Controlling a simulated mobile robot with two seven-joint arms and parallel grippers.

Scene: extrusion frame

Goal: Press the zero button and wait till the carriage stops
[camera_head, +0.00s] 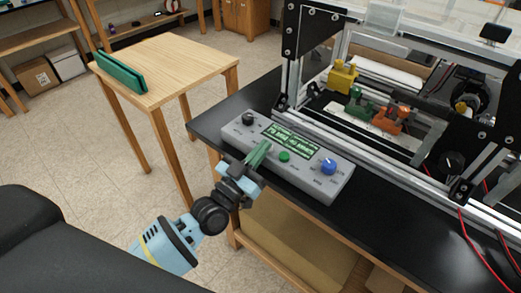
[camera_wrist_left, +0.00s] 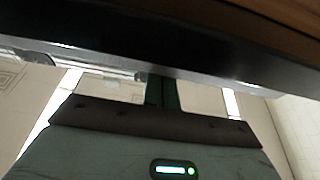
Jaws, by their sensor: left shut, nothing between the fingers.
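The grey control box (camera_head: 335,190) sits on the black bench top. It has a green display (camera_head: 290,138), a black knob (camera_head: 248,119) on the left, a green button (camera_head: 284,156) near its front middle and a blue knob (camera_head: 328,166) on the right. The labels are too small to read, so I cannot tell which control is zero. My left gripper (camera_head: 262,150) is shut and empty, its green fingers over the box left of the green button. Contact cannot be told. In the left wrist view, its fingers (camera_wrist_left: 162,92) show only partly. My right gripper is out of view.
Behind the box, an extrusion frame (camera_head: 290,60) holds a yellow block (camera_head: 342,77), a green part (camera_head: 358,103) and an orange part (camera_head: 390,118). I cannot tell which is the carriage. Red cables (camera_head: 468,235) hang at right. A wooden table (camera_head: 180,62) stands at left.

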